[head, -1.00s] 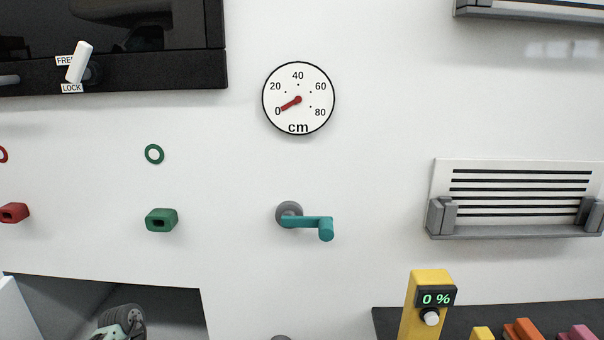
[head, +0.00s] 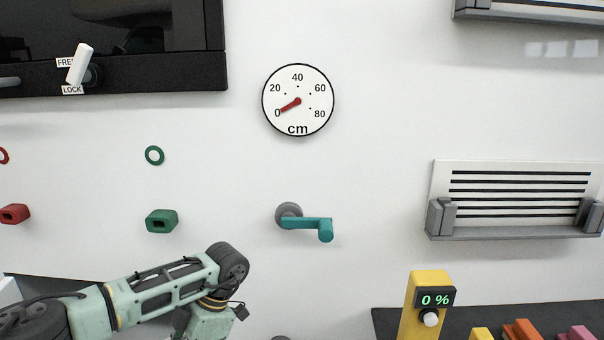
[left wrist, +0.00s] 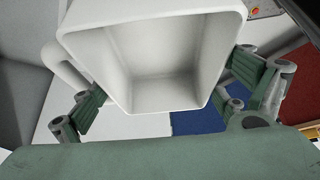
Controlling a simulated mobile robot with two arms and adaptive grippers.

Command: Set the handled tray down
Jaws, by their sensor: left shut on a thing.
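A white, deep, square-mouthed tray (left wrist: 155,25) with a loop handle (left wrist: 65,65) on its left side fills the middle of the left wrist view. Its inside looks empty. My left gripper (left wrist: 165,82) has one green finger on each side of the tray and is shut on it. What lies directly under the tray is hidden, so I cannot tell whether it touches a surface. In the head view my left arm comes in at the lower left, but its gripper and the tray are out of the picture. My right gripper is in neither view.
Below the tray are a white surface (left wrist: 125,126), a blue patch (left wrist: 192,123) and a dark red patch (left wrist: 299,85). On the wall are a teal crank (head: 305,223), a green socket (head: 162,221) and a dial (head: 298,113) near 0. A yellow post (head: 424,290) reads 0 %.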

